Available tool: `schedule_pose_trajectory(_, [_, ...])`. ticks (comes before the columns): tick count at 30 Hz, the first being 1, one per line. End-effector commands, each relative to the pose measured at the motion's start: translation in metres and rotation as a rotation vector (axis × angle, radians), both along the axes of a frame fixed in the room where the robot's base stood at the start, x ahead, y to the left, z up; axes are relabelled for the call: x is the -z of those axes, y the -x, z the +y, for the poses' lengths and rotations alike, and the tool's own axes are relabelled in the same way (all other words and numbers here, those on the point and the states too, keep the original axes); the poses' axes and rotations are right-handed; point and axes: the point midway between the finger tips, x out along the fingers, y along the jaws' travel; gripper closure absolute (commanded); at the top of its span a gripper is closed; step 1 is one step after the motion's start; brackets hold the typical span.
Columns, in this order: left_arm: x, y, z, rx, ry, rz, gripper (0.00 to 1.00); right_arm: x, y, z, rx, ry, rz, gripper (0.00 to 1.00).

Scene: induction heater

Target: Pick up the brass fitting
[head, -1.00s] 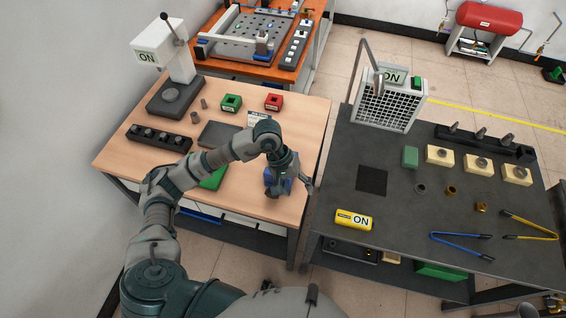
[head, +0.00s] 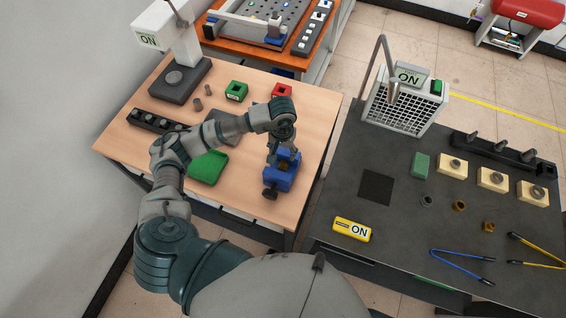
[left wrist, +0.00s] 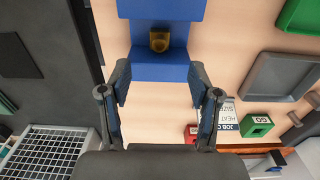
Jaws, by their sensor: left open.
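A brass fitting (left wrist: 159,41) sits in the blue vise (left wrist: 165,70), between its two blue blocks, in the left wrist view. The vise also shows in the head view (head: 281,178), near the right edge of the wooden table. My left gripper (left wrist: 160,76) is open and empty, with its fingers spread on either side of the near blue block, apart from the fitting. In the head view my left gripper (head: 283,152) is just above and behind the vise, partly covering it. Two other brass pieces (head: 459,205) (head: 488,226) lie on the dark table. My right gripper is not in view.
The wooden table (head: 235,205) also holds a green tray (head: 208,168), green (head: 236,91) and red (head: 281,92) boxes and a press (head: 180,78). A gap separates it from the dark table (head: 330,200), which carries a heater (head: 401,105), yellow box (head: 352,229) and tongs (head: 460,257).

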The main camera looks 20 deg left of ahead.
Motion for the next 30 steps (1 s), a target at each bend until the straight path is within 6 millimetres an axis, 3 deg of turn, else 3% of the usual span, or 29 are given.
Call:
schedule_pose_trajectory(6, [0.040, -0.001, -0.001, -0.001, 0.001, 0.004, 0.38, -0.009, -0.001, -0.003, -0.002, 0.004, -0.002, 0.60])
schedule_pose_trajectory(13, [0.058, -0.002, 0.000, -0.001, 0.001, 0.003, 0.38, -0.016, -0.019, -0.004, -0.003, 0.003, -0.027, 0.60])
schedule_pose_trajectory(21, [0.097, -0.006, 0.002, -0.001, 0.002, 0.002, 0.38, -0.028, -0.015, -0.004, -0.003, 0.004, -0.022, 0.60])
schedule_pose_trajectory(29, [0.102, -0.006, 0.002, 0.000, 0.001, 0.000, 0.38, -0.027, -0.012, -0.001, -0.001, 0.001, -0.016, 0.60])
schedule_pose_trajectory(30, [0.101, -0.006, 0.002, 0.000, 0.001, 0.000, 0.43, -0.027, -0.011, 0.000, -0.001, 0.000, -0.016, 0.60])
